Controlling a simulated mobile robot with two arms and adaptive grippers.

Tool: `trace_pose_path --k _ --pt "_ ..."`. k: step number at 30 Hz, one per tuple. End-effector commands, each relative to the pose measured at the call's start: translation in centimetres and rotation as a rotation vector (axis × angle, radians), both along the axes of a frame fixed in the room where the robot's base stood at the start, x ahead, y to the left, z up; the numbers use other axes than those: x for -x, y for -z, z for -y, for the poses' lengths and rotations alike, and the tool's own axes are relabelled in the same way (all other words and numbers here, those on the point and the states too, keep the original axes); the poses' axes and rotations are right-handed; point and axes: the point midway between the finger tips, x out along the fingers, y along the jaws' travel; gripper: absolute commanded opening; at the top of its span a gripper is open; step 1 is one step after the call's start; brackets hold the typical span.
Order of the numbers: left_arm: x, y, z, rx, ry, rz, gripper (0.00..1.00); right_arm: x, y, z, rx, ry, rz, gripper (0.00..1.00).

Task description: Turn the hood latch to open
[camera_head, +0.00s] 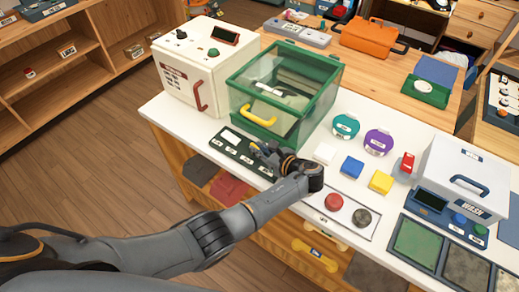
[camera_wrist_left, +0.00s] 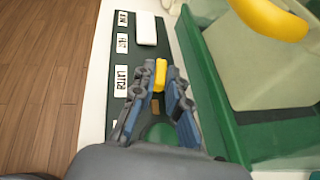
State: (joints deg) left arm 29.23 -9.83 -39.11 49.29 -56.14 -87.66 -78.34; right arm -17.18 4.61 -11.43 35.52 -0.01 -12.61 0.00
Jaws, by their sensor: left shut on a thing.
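The hood is a green-framed box with clear panes (camera_head: 322,72) and a yellow handle (camera_head: 258,114) low on its front; it looks closed. The handle also shows in the left wrist view (camera_wrist_left: 270,17). A dark green control strip (camera_head: 222,145) lies in front of it. My left gripper (camera_head: 262,150) is over the strip, its fingers closed around a small yellow latch (camera_wrist_left: 160,74) beside the label "LATCH" (camera_wrist_left: 121,81). The latch's lower part is hidden by the fingers. In the wrist view, the latch points roughly along the strip. My right gripper is not in view.
A white switch (camera_wrist_left: 146,28) sits farther along the strip. A white machine (camera_head: 192,65) stands left of the hood. Right of my gripper are blue (camera_head: 352,166) and yellow (camera_head: 381,181) blocks and red (camera_head: 334,202) and black (camera_head: 362,217) buttons.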

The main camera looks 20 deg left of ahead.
Motion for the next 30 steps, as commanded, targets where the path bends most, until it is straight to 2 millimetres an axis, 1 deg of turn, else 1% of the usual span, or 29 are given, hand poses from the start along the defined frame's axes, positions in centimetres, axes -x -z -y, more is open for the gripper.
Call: trace_pose_path --k 2,3,5,6,14,19,23,27,30 --pt "-0.1 -0.1 0.0 0.000 0.001 0.002 0.00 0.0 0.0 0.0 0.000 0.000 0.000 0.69" --pt "-0.1 -0.1 -0.1 0.000 0.001 0.002 0.20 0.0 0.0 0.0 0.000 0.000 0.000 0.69" --pt "-0.1 -0.1 0.0 0.000 0.001 0.002 0.32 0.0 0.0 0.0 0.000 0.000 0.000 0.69" --pt "-0.1 -0.1 0.0 0.000 0.001 0.002 0.37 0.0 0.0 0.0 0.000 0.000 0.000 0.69" --pt "0.0 0.0 0.0 0.000 0.002 0.001 0.37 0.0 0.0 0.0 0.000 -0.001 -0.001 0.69" --pt "0.2 -0.2 -0.3 -0.002 0.038 -0.001 0.37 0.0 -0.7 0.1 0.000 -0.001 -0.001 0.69" --pt "0.4 -0.5 -0.5 -0.003 0.137 0.000 0.37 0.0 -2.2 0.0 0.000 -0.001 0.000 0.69" --pt "0.7 -0.5 -0.9 -0.005 0.307 -0.002 0.37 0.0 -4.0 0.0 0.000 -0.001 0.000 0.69" --pt "0.8 -0.4 -1.1 -0.005 0.426 -0.001 0.37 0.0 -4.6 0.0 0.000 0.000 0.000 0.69"
